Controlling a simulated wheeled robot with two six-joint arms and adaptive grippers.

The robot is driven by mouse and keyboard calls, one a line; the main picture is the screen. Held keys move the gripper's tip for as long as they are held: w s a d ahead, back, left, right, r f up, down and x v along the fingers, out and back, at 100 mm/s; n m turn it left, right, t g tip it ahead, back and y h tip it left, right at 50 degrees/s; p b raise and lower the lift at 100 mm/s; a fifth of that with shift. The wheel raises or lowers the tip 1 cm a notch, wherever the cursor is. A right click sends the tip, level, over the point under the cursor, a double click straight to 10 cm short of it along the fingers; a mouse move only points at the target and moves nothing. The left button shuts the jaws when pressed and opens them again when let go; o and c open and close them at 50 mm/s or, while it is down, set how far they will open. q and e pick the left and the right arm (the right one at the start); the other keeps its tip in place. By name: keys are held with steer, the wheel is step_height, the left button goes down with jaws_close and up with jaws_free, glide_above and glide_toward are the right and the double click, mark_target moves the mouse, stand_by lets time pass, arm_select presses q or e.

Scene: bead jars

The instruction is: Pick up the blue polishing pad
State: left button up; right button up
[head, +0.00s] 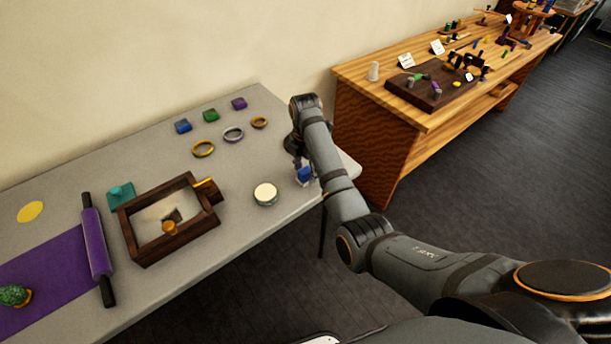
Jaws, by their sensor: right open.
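A small blue pad (183,126) lies on the grey table (130,165), at the left end of a row with a green pad (211,115) and a purple pad (239,103). My right gripper (299,163) is open and points down near the table's right end, well to the right of the blue pad. Part of it is hidden by my own arm. A small blue and white item (304,175) is right by its fingertips; I cannot tell whether they touch. My left gripper is out of view.
Several rings, including a silver ring (233,135), lie near the pads. A round cream-topped tin (265,194) stands in front of them. A wooden tray (150,250), a purple roller (96,243) and a purple mat (45,275) fill the left. A wooden workbench (440,122) stands right.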

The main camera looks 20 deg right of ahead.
steer(key=shift+f, duration=0.45)
steer(key=c, duration=1.1)
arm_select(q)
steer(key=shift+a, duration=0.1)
arm_select(e)
steer(key=shift+c, duration=0.2)
steer(key=shift+r, duration=0.1)
